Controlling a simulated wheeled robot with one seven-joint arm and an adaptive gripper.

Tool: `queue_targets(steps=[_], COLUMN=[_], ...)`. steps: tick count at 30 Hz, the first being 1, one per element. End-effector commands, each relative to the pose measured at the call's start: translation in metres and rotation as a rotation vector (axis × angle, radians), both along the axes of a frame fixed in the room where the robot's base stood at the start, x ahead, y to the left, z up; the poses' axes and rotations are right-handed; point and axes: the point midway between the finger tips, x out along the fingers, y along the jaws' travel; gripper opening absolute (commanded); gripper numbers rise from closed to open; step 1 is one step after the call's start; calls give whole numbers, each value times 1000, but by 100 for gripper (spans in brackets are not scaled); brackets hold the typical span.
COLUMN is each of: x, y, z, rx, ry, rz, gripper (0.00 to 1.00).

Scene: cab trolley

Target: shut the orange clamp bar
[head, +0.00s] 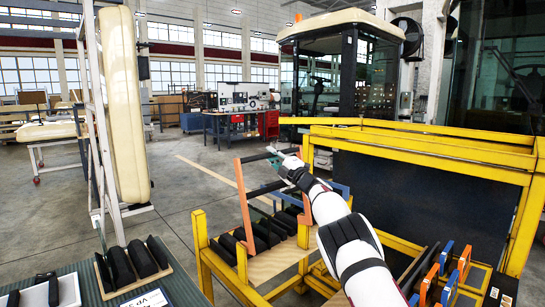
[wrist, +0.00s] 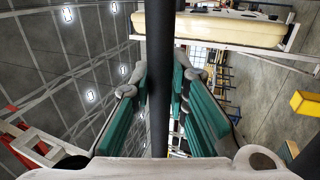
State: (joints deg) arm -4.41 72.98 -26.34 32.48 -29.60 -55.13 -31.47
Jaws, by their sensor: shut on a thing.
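The orange clamp bar (head: 242,200) stands raised over the yellow trolley (head: 200,235) in the head view. It has an orange upright on each side and dark cross pieces between them. My gripper (head: 274,154) is at its top, between the uprights. In the wrist view, the green finger pads of my gripper (wrist: 160,90) are shut on either side of a black bar (wrist: 160,45), which appears to be the top cross piece of the clamp bar. My arm hides part of the right upright and of the trolley behind it.
Black padded parts (head: 262,236) sit in a row below the clamp bar. A large yellow frame with a dark panel (head: 430,195) stands close on the right. Blue and orange pieces (head: 446,255) stand at the lower right. A cream pad (head: 124,110) stands at the left. Open floor lies behind.

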Motion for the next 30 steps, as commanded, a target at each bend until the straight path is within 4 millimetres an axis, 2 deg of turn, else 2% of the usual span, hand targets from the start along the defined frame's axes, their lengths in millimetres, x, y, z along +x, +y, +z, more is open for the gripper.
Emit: queue_targets(steps=[3, 4, 6, 20, 30], x=[0, 0, 0, -2, -23], y=[1, 1, 1, -3, -17], z=[-1, -1, 0, -1, -9], rx=[0, 0, 1, 2, 3], ry=[-1, -1, -2, -1, 0], rz=[3, 3, 2, 0, -1], gripper=[0, 20, 36, 36, 36])
